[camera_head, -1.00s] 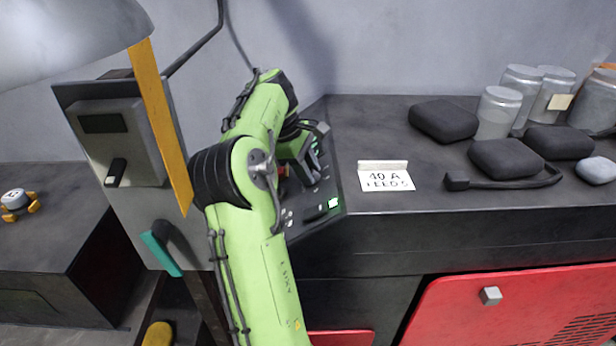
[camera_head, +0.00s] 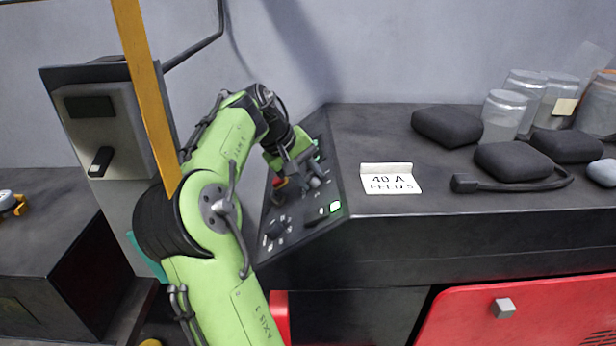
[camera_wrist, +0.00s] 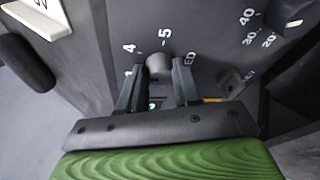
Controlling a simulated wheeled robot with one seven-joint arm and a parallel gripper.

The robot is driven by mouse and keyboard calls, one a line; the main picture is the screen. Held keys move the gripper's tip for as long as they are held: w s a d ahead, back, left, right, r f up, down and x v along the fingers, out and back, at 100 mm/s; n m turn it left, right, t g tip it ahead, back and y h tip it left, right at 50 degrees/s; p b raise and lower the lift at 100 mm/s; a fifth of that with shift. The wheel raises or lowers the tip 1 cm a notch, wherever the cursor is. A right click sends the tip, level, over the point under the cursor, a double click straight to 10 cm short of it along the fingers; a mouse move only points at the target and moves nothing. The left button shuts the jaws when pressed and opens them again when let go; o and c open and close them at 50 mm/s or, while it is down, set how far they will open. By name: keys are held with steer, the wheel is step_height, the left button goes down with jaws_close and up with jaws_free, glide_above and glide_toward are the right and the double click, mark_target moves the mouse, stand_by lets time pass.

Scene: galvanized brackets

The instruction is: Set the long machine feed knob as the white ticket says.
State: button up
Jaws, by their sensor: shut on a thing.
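The white ticket (camera_head: 390,182) stands on the dark bench top and reads "40 A" and "FEED 5". Its edge also shows in the wrist view (camera_wrist: 38,16). In the wrist view a grey feed knob (camera_wrist: 158,62) sits on the dark panel, with printed 4 and 5 beside it and the letters "ED" to its right. My gripper (camera_wrist: 157,80) is shut on this knob, one finger on each side. The fingers hide part of the dial, and I cannot tell the exact setting. In the head view my gripper (camera_head: 300,178) is at the sloping panel (camera_head: 325,190).
Another dark knob (camera_wrist: 291,14) has 20, 30 and 40 printed beside it. A green lit switch (camera_head: 335,207) is low on the panel. Black pouches (camera_head: 445,126) and clear jars (camera_head: 502,116) stand right on the bench. A yellow post (camera_head: 146,95) rises near my arm.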

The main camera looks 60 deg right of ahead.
mark_target(307, 180)
steer(key=shift+f+m, duration=0.1)
steer(key=shift+m, duration=0.3)
steer(key=o, duration=1.1)
steer(key=shift+c, duration=0.2)
step_height(307, 180, up, 10)
steer(key=p, duration=0.5)
steer(key=shift+c, duration=0.5)
